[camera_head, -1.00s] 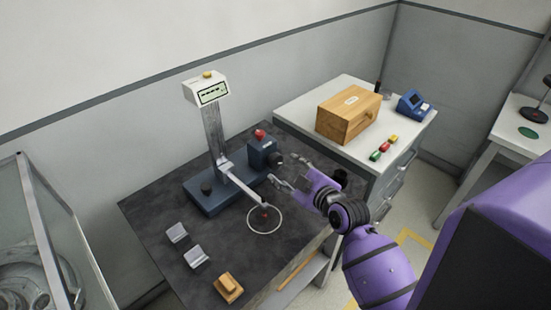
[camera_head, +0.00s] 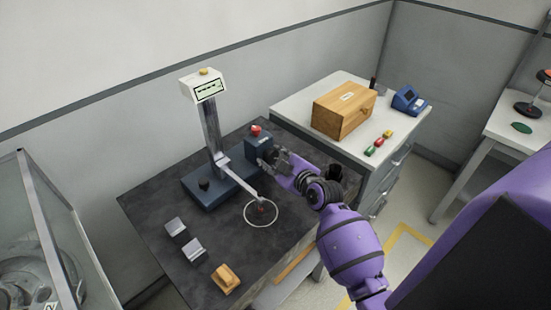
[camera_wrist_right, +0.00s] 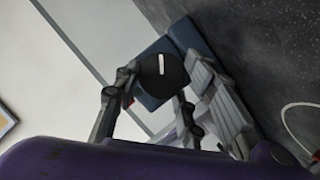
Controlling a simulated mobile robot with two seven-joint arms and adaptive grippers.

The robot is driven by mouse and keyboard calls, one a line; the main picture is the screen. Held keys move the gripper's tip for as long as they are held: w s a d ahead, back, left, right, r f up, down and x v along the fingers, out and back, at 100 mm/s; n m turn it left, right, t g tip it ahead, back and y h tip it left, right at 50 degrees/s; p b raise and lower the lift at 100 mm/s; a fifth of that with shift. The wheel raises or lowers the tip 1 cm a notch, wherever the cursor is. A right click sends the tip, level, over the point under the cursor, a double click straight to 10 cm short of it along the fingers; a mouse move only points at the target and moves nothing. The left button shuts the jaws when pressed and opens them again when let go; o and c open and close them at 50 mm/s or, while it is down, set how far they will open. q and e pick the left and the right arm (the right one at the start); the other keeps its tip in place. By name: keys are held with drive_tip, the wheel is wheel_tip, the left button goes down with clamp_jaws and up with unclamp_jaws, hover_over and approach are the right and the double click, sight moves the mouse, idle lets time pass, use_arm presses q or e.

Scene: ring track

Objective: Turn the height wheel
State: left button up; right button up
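The height wheel is a round black knob with a white mark (camera_wrist_right: 161,65) on the face of a blue box (camera_head: 257,146) on the height gauge. The gauge has a dark blue base (camera_head: 215,193), an upright metal column and a white display head (camera_head: 203,88). My right gripper (camera_head: 272,160) is at the knob, partly hiding it in the head view. In the right wrist view my right gripper (camera_wrist_right: 160,82) is open, with one finger on each side of the knob; contact is not clear. My left gripper is not in view.
A red button (camera_head: 256,130) sits on top of the blue box. The gauge's arm ends over a white ring (camera_head: 261,213) on the dark table. Two grey blocks (camera_head: 176,227) and a tan block (camera_head: 225,279) lie at the front left. A wooden box (camera_head: 342,112) stands on the cabinet behind.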

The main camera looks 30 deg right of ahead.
drive_tip(key=shift+r, duration=0.1)
drive_tip(key=shift+c, duration=1.1)
drive_tip(key=shift+w+d+m+g+y, duration=0.15)
drive_tip(key=shift+m+g+y, duration=0.2)
drive_tip(key=shift+m, duration=0.35)
drive_tip(key=shift+s+d+m+g+y, duration=0.15)
drive_tip(key=shift+m+y, duration=0.3)
drive_tip(key=shift+m, duration=0.25)
drive_tip(key=shift+w+r, duration=0.1)
drive_tip(key=o, duration=1.1)
drive_tip(key=shift+a, duration=0.1)
drive_tip(key=shift+s, duration=0.45)
drive_tip(key=v, duration=1.1)
drive_tip(key=shift+r, duration=0.15)
